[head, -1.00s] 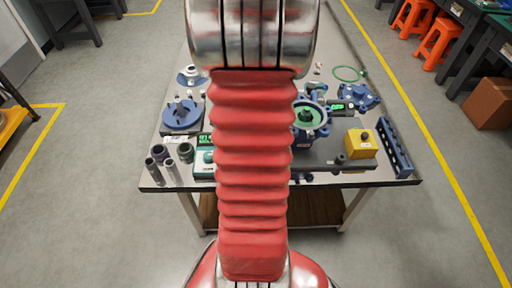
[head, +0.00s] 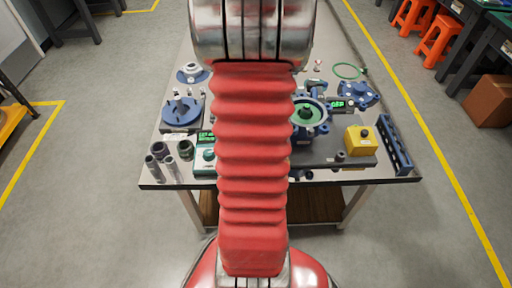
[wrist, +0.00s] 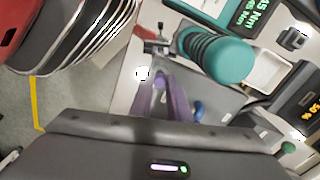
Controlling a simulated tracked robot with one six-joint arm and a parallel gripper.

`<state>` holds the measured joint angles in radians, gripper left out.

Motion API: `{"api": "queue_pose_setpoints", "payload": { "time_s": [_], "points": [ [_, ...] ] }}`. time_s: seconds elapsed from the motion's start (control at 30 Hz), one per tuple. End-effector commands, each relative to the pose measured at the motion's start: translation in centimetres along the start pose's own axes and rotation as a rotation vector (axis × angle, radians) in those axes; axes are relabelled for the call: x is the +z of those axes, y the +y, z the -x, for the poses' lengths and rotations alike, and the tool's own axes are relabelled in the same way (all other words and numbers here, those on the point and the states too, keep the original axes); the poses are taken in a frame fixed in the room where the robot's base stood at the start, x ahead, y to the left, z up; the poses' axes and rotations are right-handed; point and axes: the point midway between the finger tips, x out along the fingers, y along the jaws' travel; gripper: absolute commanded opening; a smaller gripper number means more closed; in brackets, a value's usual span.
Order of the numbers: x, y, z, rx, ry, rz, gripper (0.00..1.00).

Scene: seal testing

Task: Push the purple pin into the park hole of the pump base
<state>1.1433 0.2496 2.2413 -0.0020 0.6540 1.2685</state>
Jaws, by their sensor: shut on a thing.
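In the wrist view my gripper (wrist: 163,84) reaches away from the dark housing at the bottom, shut on the purple pin (wrist: 176,97). The pin shows as a blurred purple shape between the fingers, and its tip is hard to make out. In the head view my arm hides my gripper and the pin. A blue pump body with a green ring (head: 308,112) stands on the table just right of my arm, partly covered by it. I cannot make out the park hole.
A teal ridged knob (wrist: 215,55) and a display unit (wrist: 250,14) lie close to my gripper. In the head view a yellow box (head: 361,141), a blue rail (head: 395,145), a blue flanged part (head: 182,112) and dark cylinders (head: 186,151) crowd the table (head: 235,35).

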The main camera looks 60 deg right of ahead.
Motion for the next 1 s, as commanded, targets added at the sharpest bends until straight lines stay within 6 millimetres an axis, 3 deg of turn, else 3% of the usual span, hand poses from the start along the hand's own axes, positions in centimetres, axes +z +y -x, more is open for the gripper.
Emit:
{"api": "queue_pose_setpoints", "payload": {
  "time_s": [0.27,0.3,0.6,1.0],
  "points": [
    [0.01,0.0,-0.05,0.0,0.0,0.0,0.0],
    [0.02,-0.01,-0.06,0.0,0.0,0.0,0.17],
    [0.02,-0.01,-0.05,0.0,0.0,0.001,0.38],
    [0.01,-0.05,0.41,-0.001,0.0,0.001,0.38]
  ]
}}
